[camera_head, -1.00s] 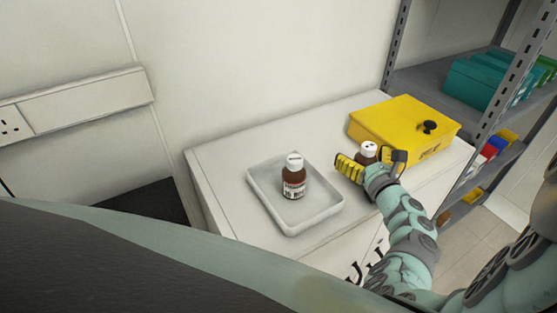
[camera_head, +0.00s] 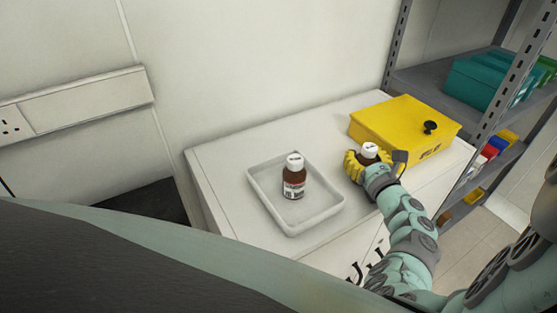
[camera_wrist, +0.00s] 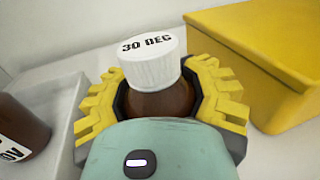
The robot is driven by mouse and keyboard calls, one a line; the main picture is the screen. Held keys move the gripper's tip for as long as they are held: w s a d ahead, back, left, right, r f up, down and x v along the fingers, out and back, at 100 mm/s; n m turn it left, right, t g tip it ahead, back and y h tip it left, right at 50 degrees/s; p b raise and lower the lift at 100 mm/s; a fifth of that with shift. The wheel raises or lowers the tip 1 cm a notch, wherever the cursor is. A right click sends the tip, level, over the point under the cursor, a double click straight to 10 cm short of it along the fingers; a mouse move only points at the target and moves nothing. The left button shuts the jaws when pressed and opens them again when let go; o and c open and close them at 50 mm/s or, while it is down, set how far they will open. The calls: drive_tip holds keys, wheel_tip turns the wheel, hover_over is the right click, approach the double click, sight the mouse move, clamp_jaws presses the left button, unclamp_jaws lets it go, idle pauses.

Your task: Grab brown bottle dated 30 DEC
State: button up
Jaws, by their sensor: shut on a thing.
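A brown bottle with a white cap (camera_wrist: 147,62) stands between my gripper's yellow fingers in the wrist view. The cap reads "30 DEC". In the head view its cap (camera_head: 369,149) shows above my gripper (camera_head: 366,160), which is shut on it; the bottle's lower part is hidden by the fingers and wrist. The bottle looks upright on the white cabinet top. A second brown bottle with a white cap (camera_head: 294,178) stands in the white tray (camera_head: 318,220); its cap text is too small to read. Part of it shows at the left in the wrist view (camera_wrist: 20,128).
A yellow box (camera_head: 395,125) with a black knob lies on the cabinet just behind and right of my gripper. The white cabinet top (camera_head: 225,159) has free room around the tray. A metal shelf rack (camera_head: 483,118) with coloured bins stands at the right; the wall is behind.

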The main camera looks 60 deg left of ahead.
clamp_jaws()
drive_tip(key=shift+r, duration=0.15)
